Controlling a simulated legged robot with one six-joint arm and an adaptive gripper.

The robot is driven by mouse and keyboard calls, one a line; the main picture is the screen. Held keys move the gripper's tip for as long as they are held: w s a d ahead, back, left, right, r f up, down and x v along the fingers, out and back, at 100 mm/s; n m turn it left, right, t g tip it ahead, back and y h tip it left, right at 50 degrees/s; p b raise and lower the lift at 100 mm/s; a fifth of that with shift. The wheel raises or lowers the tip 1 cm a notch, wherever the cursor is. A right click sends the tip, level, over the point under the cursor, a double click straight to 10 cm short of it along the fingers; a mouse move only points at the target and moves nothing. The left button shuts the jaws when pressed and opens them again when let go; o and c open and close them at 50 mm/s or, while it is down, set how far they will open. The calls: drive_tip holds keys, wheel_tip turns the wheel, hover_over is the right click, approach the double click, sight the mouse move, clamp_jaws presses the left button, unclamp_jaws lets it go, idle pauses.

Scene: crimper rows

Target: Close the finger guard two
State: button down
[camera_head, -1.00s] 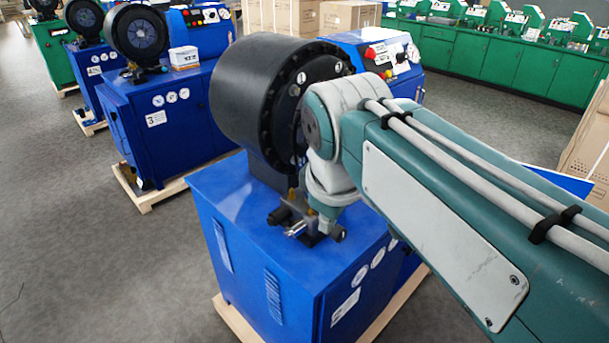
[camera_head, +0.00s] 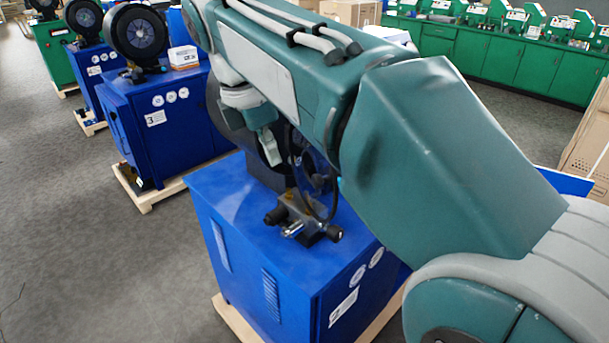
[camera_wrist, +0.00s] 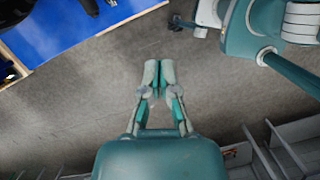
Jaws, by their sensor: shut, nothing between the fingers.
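The crimper with the 2 label stands at the front in the head view, a blue cabinet (camera_head: 250,225) with a black crimping head (camera_head: 228,125) on top. My arm hides most of that head. A see-through, dark-rimmed round guard (camera_head: 320,178) shows below my arm, at the right of the head and above the small metal fitting (camera_head: 297,222). I cannot tell whether it lies against the head's face. My gripper (camera_wrist: 159,72) is shut and empty in the wrist view, over bare floor. The blue cabinet top (camera_wrist: 60,30) lies at upper left there, apart from the fingers.
More blue crimpers, one with a 3 label (camera_head: 156,118), stand at the left on wooden pallets. A white box (camera_head: 184,56) sits on one. Green cabinets (camera_head: 480,62) line the back. Cardboard boxes (camera_head: 583,150) stand at the right. The grey floor (camera_head: 110,260) at the left is clear.

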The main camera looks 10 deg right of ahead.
drive_tip(key=w+d+f, duration=0.1)
drive_tip(key=d+f, duration=0.4)
drive_tip(key=f, duration=0.1)
drive_tip(key=shift+f, duration=0.2)
drive_tip(key=shift+d, duration=0.15)
